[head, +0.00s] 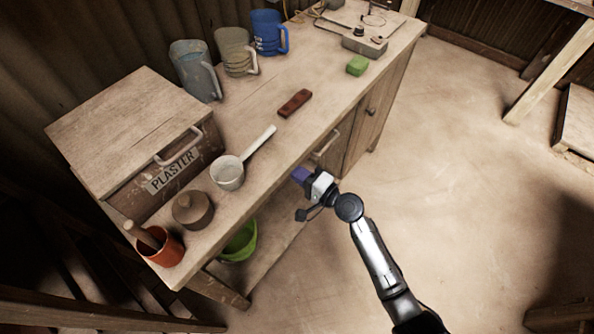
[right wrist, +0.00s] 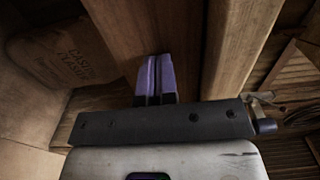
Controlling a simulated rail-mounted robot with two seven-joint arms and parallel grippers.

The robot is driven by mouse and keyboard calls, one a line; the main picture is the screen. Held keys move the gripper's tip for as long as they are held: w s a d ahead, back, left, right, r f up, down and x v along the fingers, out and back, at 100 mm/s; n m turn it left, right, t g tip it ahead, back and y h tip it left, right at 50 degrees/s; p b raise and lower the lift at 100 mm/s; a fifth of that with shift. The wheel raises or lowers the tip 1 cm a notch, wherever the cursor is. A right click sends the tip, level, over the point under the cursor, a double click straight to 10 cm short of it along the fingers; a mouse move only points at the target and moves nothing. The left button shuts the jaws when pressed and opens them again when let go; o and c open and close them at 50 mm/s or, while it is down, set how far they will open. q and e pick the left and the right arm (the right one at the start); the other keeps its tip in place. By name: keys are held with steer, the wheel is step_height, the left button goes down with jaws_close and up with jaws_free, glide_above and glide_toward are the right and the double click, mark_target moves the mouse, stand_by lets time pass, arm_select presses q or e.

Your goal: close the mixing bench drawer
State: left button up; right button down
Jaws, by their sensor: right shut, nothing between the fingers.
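The mixing bench (head: 245,105) runs diagonally across the head view. Its drawer front sits under the top's front edge, with a pale bar handle (head: 325,145). I cannot tell whether the drawer stands slightly out or flush. My right gripper (head: 300,174) is beside the bench front, to the lower left of the handle. Its purple fingers are shut together and empty. In the right wrist view the shut fingers (right wrist: 155,76) point at a brown wooden panel (right wrist: 150,30); contact cannot be told. My left gripper is not in view.
On the bench stand a plaster box (head: 130,125), a white ladle (head: 228,173), a lidded pot (head: 193,209), an orange cup (head: 168,250), several jugs, a dark red block (head: 295,103) and a green block (head: 357,65). A green bucket (head: 240,242) is below.

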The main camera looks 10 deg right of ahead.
steer(key=v, duration=1.3)
steer(key=shift+p, duration=0.35)
steer(key=shift+s+d, duration=0.1)
